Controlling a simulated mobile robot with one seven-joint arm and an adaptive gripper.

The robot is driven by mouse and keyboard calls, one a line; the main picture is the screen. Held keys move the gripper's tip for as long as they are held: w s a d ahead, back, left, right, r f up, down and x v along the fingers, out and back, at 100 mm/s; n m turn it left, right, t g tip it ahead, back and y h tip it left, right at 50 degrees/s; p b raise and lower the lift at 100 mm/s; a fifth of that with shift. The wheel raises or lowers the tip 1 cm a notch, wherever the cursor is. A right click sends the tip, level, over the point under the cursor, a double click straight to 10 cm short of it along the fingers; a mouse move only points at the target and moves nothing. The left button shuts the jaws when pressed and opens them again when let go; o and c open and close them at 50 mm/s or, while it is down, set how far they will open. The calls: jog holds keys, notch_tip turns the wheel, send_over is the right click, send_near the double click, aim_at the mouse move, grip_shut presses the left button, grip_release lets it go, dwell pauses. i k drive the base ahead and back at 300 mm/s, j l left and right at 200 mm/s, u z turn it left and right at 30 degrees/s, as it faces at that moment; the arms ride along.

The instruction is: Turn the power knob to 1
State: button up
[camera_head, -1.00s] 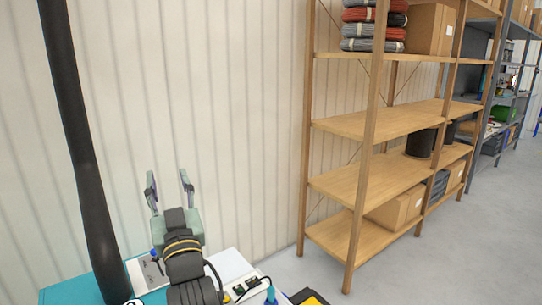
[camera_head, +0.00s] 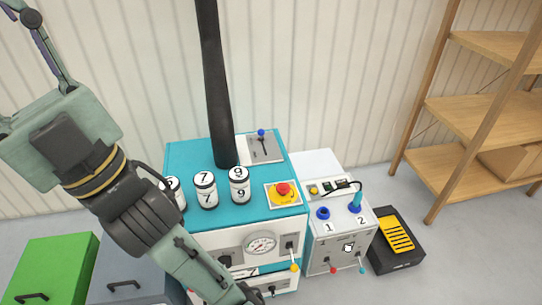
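A white control box (camera_head: 325,165) stands right of the teal machine. A small black-and-white knob (camera_head: 348,247) sits on its front face; I take it for the power knob, but its setting is too small to read. The labels 1 (camera_head: 329,228) and 2 (camera_head: 361,221) are on the box's sloped panel, below a blue socket (camera_head: 323,213) and a blue plug (camera_head: 355,203) with a dark cable. My gripper (camera_head: 22,18) is at the upper left, pointing up, far from the box. One finger shows; the other is mostly cut off by the frame edge. No held object shows.
The teal machine (camera_head: 220,150) has numbered canisters (camera_head: 205,190), a red emergency button (camera_head: 283,189), a gauge (camera_head: 261,244) and a lever (camera_head: 262,138). A black pipe (camera_head: 215,80) rises from it. Green drawers (camera_head: 50,265), a black-yellow case (camera_head: 397,240) and wooden shelves (camera_head: 480,120) flank it.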

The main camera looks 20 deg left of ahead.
aim_at(226, 260)
jog(key=u, duration=0.8)
